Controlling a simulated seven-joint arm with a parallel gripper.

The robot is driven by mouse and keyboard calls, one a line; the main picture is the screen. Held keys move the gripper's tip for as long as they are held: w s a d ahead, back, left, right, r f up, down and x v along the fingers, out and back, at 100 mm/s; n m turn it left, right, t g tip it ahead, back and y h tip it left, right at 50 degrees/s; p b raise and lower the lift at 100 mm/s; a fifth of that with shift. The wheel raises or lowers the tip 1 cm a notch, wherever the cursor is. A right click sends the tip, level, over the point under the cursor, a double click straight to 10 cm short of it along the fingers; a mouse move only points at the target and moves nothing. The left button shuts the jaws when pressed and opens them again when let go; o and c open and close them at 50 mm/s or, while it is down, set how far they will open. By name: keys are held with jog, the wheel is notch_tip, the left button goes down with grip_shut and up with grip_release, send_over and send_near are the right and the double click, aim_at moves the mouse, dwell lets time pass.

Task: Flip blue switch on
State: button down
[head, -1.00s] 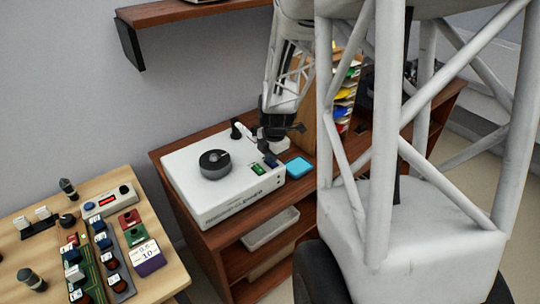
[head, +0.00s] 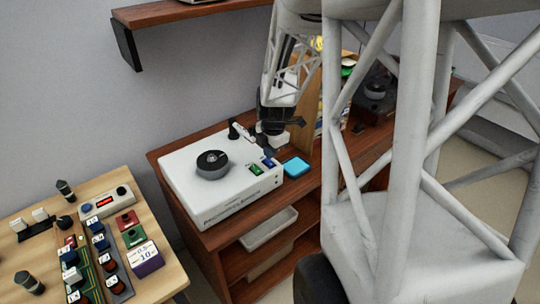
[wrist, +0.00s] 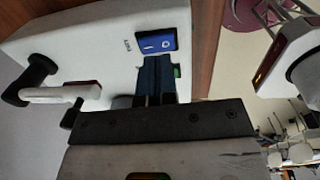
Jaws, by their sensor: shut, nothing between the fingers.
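The blue switch (head: 269,162) is a rocker on the right part of the white device's top (head: 224,180), beside a green switch (head: 255,169). In the wrist view the blue switch (wrist: 157,42) shows white I and O marks; I cannot tell which side is pressed. My gripper (head: 267,150) is shut and empty, just behind and above the blue switch. In the wrist view its fingertips (wrist: 157,62) lie close to the switch's lower edge; contact is unclear. They hide most of the green switch (wrist: 177,71).
A black dial (head: 212,163) and a white-handled lever (wrist: 62,92) are on the device. A light-blue pad (head: 296,167) lies to its right on the wooden shelf. A wooden table (head: 165,262) with switch panels stands at left.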

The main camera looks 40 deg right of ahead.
aim_at(271, 164)
notch_tip(271, 164, up, 11)
jog(key=s, duration=0.1)
jog(key=shift+s+r, duration=0.2)
jog(key=shift+s, duration=0.1)
dwell(0.4)
jog(key=shift+w+f, duration=0.1)
jog(key=shift+w, duration=0.6)
jog(key=shift+f, duration=0.1)
jog(key=f, duration=0.4)
jog(key=w+f, duration=0.1)
jog(key=f, duration=0.4)
jog(key=w+f, duration=0.1)
jog(key=f, duration=0.3)
jog(key=shift+f, duration=0.3)
